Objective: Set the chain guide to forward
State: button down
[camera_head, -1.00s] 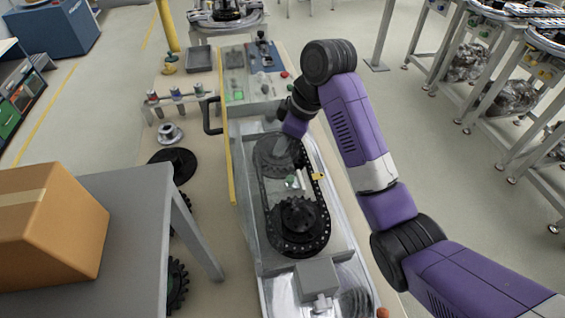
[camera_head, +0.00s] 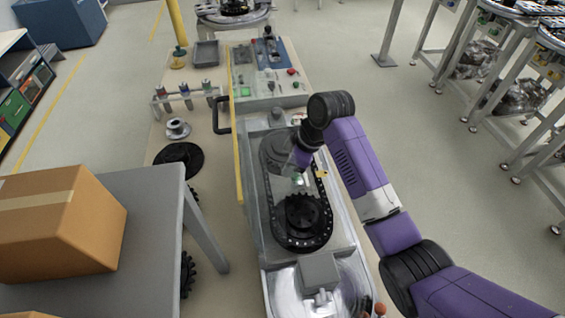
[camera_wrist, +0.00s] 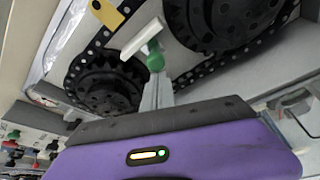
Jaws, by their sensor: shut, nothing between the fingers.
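The chain guide looks to be the small white lever (camera_wrist: 141,38) with a green knob (camera_wrist: 155,60) between the two dark sprockets, inside the black chain loop (camera_head: 270,220). In the head view the green knob (camera_head: 297,178) is tiny, and my arm partly covers this area. My gripper (camera_wrist: 158,80) is shut and empty. Its grey fingertips are close below the green knob in the wrist view; I cannot tell whether they touch. A yellow tab (camera_wrist: 106,13) sits by the chain, and it also shows in the head view (camera_head: 321,174).
The near sprocket (camera_head: 305,213) and a grey block (camera_head: 318,271) stand on the machine. A yellow rail (camera_head: 236,150) and a black handle (camera_head: 220,115) flank its left side. A table with a cardboard box (camera_head: 60,225) is at left.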

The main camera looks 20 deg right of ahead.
jog(key=shift+d, duration=0.1)
jog(key=shift+s+d+p, duration=0.2)
jog(key=shift+d+p, duration=0.15)
jog(key=shift+d, duration=0.65)
jog(key=v, duration=0.7)
jog(key=shift+r+b, duration=0.35)
jog(key=shift+b, duration=0.1)
jog(key=shift+s, duration=0.1)
